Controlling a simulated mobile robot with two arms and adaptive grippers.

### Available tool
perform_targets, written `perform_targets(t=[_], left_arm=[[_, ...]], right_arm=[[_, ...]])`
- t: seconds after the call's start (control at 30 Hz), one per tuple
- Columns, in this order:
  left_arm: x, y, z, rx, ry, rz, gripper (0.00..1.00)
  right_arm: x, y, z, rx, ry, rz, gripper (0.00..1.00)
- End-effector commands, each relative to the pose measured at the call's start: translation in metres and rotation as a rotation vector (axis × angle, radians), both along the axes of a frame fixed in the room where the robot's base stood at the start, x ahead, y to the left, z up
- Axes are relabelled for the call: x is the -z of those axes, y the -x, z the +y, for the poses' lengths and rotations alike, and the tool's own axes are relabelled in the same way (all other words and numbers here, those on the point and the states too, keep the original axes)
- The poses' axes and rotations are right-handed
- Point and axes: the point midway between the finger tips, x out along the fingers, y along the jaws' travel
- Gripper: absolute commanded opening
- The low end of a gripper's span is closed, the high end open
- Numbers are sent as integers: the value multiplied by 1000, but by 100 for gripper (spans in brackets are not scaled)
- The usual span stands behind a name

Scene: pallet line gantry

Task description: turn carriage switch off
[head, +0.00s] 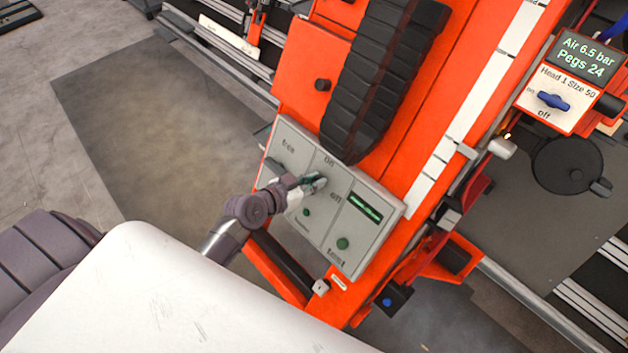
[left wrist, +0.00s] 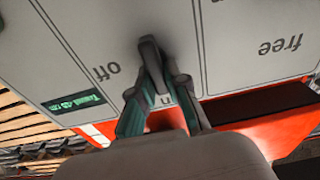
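The carriage switch (left wrist: 151,52) is a dark lever-shaped knob on a grey control panel (head: 374,243). In the left wrist view its lever points toward a mostly covered label ending in "n"; the "off" label is to its left. My left gripper (head: 312,184) is at this switch. In the left wrist view its two teal-padded fingers (left wrist: 160,92) stand apart, one on each side of the lever's near end. Whether both pads touch it is hard to see. In the head view the gripper partly hides the switch. My right gripper is not in view.
The panel also has a "free" marking, a green display (head: 366,207) and a green "test" button (head: 342,243). A black cable chain (head: 378,75) rises above it. A separate box with a blue knob (head: 553,101) is at the right. Open floor lies left.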

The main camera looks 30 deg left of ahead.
Motion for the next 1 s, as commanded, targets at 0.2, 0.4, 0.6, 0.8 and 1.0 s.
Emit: perform_targets(t=[0.2,0.4,0.6,0.8,1.0], left_arm=[[0,0,0,0,0,0,0],[-1,0,1,-9,16,6,0],[-2,0,2,-47,82,30,0],[-3,-1,3,-118,210,75,0],[-2,-1,6,-208,369,130,0]], right_arm=[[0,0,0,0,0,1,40],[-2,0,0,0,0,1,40],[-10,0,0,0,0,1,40],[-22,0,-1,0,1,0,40],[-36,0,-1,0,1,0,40]])
